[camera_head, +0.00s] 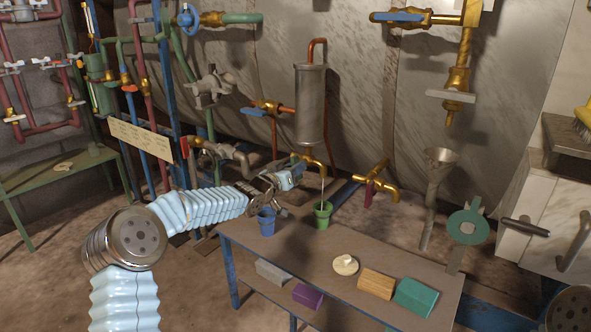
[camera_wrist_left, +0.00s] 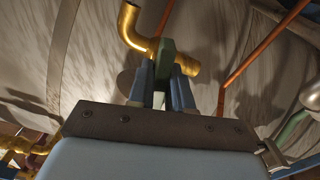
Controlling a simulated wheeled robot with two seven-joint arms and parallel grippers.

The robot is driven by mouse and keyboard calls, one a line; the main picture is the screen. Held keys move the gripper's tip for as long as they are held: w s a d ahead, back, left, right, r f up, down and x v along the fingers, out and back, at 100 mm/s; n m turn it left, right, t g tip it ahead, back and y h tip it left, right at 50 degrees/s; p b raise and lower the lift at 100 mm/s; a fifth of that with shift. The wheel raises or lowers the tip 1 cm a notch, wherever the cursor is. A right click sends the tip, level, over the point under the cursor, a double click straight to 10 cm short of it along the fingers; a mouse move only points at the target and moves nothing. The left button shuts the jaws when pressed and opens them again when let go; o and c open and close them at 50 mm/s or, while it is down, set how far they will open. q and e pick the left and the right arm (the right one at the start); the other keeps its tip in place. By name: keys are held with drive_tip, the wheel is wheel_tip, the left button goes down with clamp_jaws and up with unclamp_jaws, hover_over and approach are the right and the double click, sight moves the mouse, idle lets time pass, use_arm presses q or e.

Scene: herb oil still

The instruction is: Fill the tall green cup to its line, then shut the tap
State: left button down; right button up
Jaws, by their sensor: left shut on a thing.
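The green cup (camera_head: 323,222) stands upright on the bench under the brass tap (camera_head: 314,160) at the foot of a grey cylinder. A thin pale stream runs from the spout down into the cup. The cup's line and the level inside are too small to tell. My left gripper (camera_head: 294,170) is at the tap, above and left of the cup. In the left wrist view its fingers (camera_wrist_left: 167,88) are shut on the tap's green handle (camera_wrist_left: 166,56), in front of the brass pipe (camera_wrist_left: 134,28). My right gripper is out of view.
A blue cup (camera_head: 266,223) stands left of the green one, below my left gripper. A pale lidded dish (camera_head: 345,266), a wooden block (camera_head: 376,285) and a teal block (camera_head: 416,297) are on the bench. Another brass tap (camera_head: 378,182) with a dark red handle is to the right.

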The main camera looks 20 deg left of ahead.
use_arm(q)
drive_tip(key=c, duration=1.1)
unclamp_jaws()
drive_tip(key=v, duration=1.4)
drive_tip(key=shift+w, duration=0.1)
idle(5.0)
